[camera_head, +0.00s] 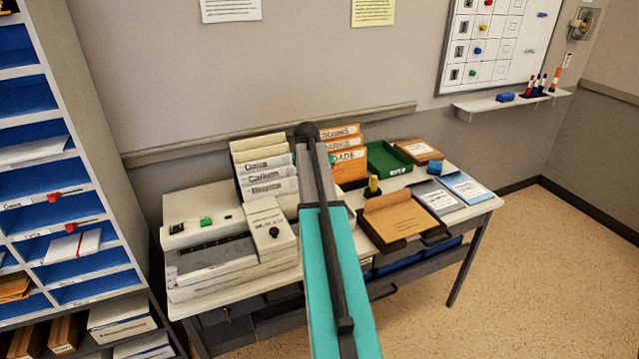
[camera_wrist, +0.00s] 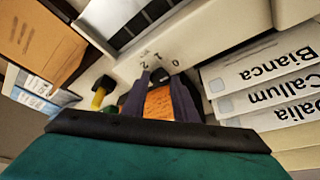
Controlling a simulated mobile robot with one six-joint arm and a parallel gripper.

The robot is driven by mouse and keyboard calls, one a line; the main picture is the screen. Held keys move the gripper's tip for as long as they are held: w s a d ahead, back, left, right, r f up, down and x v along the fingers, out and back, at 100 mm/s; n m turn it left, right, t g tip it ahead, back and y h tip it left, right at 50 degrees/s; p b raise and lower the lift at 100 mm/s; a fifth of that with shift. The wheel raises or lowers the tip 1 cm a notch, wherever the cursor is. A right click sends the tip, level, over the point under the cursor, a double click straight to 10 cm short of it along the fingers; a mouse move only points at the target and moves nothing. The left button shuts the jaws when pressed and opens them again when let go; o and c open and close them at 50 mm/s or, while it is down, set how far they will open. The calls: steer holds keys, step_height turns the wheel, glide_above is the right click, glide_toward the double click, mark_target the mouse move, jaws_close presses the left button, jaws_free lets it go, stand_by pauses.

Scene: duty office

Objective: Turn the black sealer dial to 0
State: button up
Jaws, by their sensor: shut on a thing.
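In the wrist view my gripper (camera_wrist: 160,82) is shut on the black dial (camera_wrist: 160,76), with one dark finger on each side. The fingers cover most of the dial. The marks 2, 1 and 0 are printed in an arc on the cream sealer body (camera_wrist: 215,38) just beyond it. I cannot tell which mark the dial points at. The sealer has a dark ribbed slot at the top of the wrist view. In the head view my teal arm hides the gripper and this dial.
Cream folders (camera_head: 268,188) stand close to the gripper. A machine with a black knob (camera_head: 274,232) stands at the table's left. A brown tray (camera_head: 382,236) holding an orange folder, a yellow peg (camera_head: 373,185) and a green tray (camera_head: 385,158) are to the right.

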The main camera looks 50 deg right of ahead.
steer(key=shift+s, duration=0.15)
steer(key=o, duration=1.1)
steer(key=shift+c, duration=0.2)
steer(key=shift+r, duration=0.1)
steer(key=b+v, duration=0.2)
steer(key=v, duration=1.1)
steer(key=shift+r, duration=0.3)
steer(key=shift+a, duration=0.1)
